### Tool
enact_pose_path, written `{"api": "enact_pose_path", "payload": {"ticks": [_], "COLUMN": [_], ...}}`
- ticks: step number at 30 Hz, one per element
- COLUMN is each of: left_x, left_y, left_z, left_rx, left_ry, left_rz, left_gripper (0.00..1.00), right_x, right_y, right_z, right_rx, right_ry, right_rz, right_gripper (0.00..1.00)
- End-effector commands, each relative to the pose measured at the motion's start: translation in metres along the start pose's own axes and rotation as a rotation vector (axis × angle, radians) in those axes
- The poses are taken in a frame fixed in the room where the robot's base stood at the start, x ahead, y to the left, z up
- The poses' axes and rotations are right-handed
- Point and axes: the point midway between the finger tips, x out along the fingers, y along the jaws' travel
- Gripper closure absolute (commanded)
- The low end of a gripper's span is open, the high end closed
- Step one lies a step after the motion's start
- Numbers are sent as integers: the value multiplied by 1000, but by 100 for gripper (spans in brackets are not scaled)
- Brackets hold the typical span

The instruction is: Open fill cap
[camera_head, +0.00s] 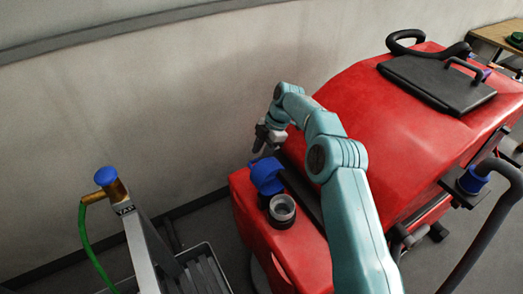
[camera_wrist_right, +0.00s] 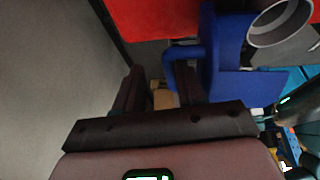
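The blue fill cap (camera_head: 266,175) stands tilted up beside the grey fill neck (camera_head: 282,208) on the red scrubber's near end. The neck's round mouth is uncovered. In the right wrist view the cap (camera_wrist_right: 235,75) shows large, with a loop-like tab at its left and the grey neck (camera_wrist_right: 280,22) at upper right. My right gripper (camera_head: 260,148) is just above and behind the cap. In the wrist view its fingers (camera_wrist_right: 158,88) are apart, with the right finger close to the tab; I cannot tell whether they touch. My left gripper is out of view.
A tap with a blue knob (camera_head: 106,176) and green hose (camera_head: 87,248) stands at left on a grey stand. A wall (camera_head: 120,90) runs behind. A black lid (camera_head: 437,82) lies on the scrubber's red body (camera_head: 375,115). A dark hose (camera_head: 485,215) hangs at right.

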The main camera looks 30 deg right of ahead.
Motion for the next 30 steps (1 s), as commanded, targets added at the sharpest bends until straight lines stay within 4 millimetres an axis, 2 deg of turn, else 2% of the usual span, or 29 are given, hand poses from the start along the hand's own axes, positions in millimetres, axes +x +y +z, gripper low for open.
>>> {"api": "enact_pose_path", "payload": {"ticks": [5,8,15,18,23,30], "left_x": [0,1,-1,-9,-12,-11], "left_y": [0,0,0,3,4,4], "left_z": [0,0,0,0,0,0], "left_rx": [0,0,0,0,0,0], "left_ry": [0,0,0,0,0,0], "left_rz": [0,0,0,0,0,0], "left_gripper": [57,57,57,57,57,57], "right_x": [0,-8,-53,-67,-76,-76], "right_y": [0,0,0,0,-1,-1], "right_z": [0,0,0,-1,0,0], "right_rx": [0,0,0,0,0,0], "right_ry": [0,-1,-2,0,0,0], "right_rz": [-1,1,5,2,2,0], "right_gripper": [61,61,61,61,61,61]}}
